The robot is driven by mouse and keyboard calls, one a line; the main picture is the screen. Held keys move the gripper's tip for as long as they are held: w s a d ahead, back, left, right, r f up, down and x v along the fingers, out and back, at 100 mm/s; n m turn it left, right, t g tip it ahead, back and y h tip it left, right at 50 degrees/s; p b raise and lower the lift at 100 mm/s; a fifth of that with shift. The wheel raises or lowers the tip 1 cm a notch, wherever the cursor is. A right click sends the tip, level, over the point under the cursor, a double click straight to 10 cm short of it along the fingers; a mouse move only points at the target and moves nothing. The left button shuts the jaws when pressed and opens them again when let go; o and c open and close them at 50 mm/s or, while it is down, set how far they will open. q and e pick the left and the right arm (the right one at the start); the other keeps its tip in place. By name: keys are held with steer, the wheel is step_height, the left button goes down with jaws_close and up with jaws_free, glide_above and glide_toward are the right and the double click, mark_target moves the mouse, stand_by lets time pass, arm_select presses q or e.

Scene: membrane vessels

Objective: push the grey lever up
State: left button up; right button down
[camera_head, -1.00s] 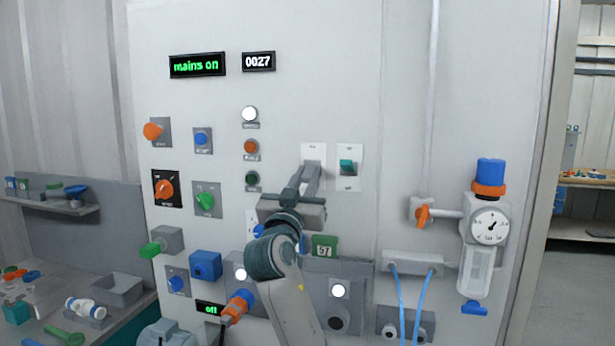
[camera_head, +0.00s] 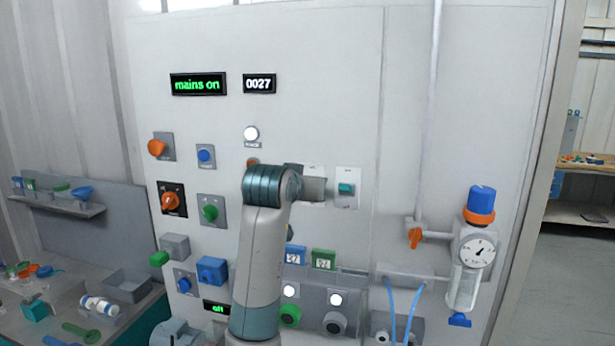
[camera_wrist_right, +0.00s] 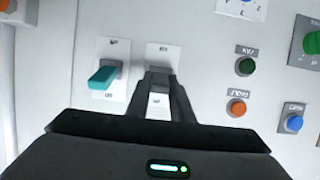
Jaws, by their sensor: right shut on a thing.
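The grey lever (camera_wrist_right: 157,78) sits on a white plate (camera_wrist_right: 163,55), seen in the right wrist view between my fingertips. My right gripper (camera_wrist_right: 160,84) is shut on it. In the head view my right gripper (camera_head: 318,189) is against the panel, just left of the teal switch. There it hides the lever and most of its plate (camera_head: 314,170). I cannot tell for sure whether the lever stands up or down. My left gripper is not in view.
A teal switch (camera_head: 346,188) on its own white plate is close beside my right gripper. Orange and green lamp buttons (camera_wrist_right: 236,107) lie on its other side. A display (camera_head: 198,84) reads "mains on".

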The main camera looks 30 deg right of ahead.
steer(key=shift+w+r+g+y, duration=0.1)
steer(key=shift+r+g+y, duration=0.25)
steer(key=shift+g+y, duration=0.15)
steer(key=shift+d, duration=0.1)
steer(key=c, duration=1.6)
jaws_free()
steer(key=shift+o, duration=0.2)
steer(key=shift+s+a+r, duration=0.15)
steer(key=shift+s+a, duration=0.1)
steer(key=shift+a, duration=0.05)
steer(key=b+v, duration=0.7)
steer(key=v, duration=0.9)
steer(key=shift+r, duration=0.35)
steer(key=shift+a, duration=0.1)
